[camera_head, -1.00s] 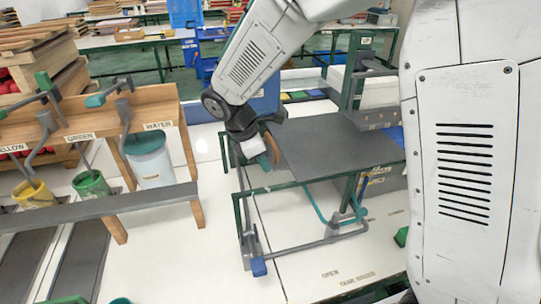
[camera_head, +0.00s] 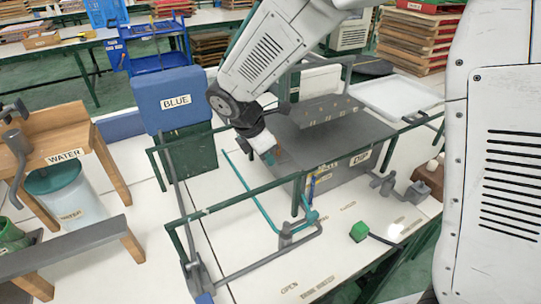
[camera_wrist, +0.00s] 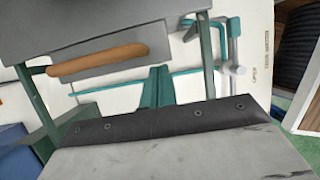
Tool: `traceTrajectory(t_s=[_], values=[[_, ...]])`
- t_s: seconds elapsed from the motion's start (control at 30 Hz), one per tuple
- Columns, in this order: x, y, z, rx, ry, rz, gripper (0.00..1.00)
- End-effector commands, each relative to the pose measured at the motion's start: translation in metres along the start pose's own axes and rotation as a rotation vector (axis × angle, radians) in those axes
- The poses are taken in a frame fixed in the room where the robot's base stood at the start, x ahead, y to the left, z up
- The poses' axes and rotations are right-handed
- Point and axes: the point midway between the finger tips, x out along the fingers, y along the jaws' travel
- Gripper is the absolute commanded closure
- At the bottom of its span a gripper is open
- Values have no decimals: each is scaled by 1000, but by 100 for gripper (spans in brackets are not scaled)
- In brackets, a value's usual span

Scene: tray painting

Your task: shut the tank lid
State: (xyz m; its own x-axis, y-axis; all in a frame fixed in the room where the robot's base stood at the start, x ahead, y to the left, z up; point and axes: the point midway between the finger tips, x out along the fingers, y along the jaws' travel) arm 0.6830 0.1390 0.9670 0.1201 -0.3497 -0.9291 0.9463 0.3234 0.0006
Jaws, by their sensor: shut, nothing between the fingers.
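In the wrist view a grey panel (camera_wrist: 165,42) carries an orange-brown handle (camera_wrist: 97,60). My gripper (camera_head: 270,156) is at the panel's left edge in the head view. In the wrist view its teal fingers (camera_wrist: 156,88) are shut together and empty, beside the handle and apart from it.
A green rail frame (camera_head: 225,203) with grey and teal linkages stands in front. A blue box (camera_head: 172,102) marked BLUE is behind left. A WATER bucket (camera_head: 80,205) is at far left. A green block (camera_head: 359,232) on a lever is front right. A white tray (camera_head: 400,95) is behind right.

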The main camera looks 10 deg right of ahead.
Motion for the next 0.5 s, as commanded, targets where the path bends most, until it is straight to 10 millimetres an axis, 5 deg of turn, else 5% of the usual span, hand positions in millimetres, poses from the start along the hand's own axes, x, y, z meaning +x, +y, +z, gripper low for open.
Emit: traceTrajectory(t_s=[0.33, 0.5], values=[[0, 0, 7, 6, -7, -3, 100], [-20, 1, 8, 9, -6, 0, 100]])
